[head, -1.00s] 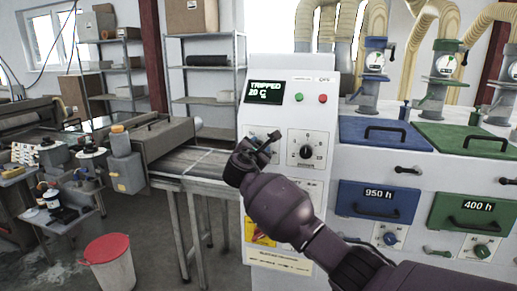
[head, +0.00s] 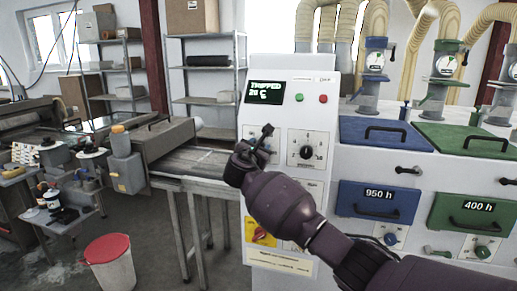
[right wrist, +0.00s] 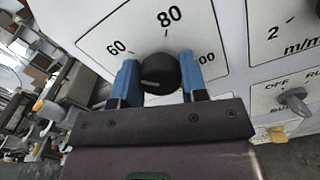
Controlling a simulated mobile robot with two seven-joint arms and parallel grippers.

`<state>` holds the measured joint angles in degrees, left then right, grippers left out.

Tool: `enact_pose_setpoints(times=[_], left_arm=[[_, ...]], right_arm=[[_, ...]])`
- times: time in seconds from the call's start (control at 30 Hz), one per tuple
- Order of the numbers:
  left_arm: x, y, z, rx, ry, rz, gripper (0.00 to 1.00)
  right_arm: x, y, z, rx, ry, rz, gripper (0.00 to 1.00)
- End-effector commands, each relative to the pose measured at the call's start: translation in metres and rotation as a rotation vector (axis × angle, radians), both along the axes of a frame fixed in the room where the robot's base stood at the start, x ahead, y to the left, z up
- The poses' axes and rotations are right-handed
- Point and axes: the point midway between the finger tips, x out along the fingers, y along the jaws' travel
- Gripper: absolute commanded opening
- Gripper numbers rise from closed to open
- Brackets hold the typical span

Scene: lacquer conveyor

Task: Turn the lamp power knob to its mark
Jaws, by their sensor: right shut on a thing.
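In the right wrist view the black round knob (right wrist: 160,73) sits on a white scale plate (right wrist: 205,22) with the marks 60, 80 and 100 around it. The two blue fingers of my right gripper (right wrist: 160,82) stand on either side of the knob and are shut on it. A small pale patch shows on the knob's near face. I cannot tell exactly where its pointer aims. In the head view my right gripper (head: 260,143) is at the left part of the white control cabinet (head: 320,68), and it hides the knob. My left gripper is not in view.
A second black dial (head: 306,152) is on the cabinet, right of my gripper. The display (head: 266,92) above reads TRIPPED, 20 C. A red-and-yellow switch (head: 260,232) is below. The wrist view shows an OFF/RUN switch (right wrist: 293,98). A conveyor (head: 195,162) stands left.

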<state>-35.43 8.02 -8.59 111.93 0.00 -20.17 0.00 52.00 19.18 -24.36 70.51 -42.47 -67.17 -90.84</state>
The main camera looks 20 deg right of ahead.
Motion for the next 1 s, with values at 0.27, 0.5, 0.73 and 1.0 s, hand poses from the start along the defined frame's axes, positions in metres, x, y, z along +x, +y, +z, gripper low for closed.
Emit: enact_pose_setpoints(times=[0.27, 0.5, 0.73, 1.0], left_arm=[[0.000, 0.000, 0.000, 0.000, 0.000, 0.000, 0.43], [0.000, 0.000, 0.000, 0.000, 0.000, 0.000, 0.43], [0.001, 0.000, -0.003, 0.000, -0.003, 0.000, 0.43], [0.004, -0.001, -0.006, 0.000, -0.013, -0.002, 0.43]], right_arm=[[0.000, 0.000, -0.002, 0.001, 0.002, 0.000, 0.65], [-0.001, 0.001, -0.001, 0.001, 0.000, 0.000, 0.65], [-0.018, 0.013, -0.002, 0.002, -0.001, 0.003, 0.65], [-0.056, 0.039, -0.002, 0.001, 0.000, 0.002, 0.65]])
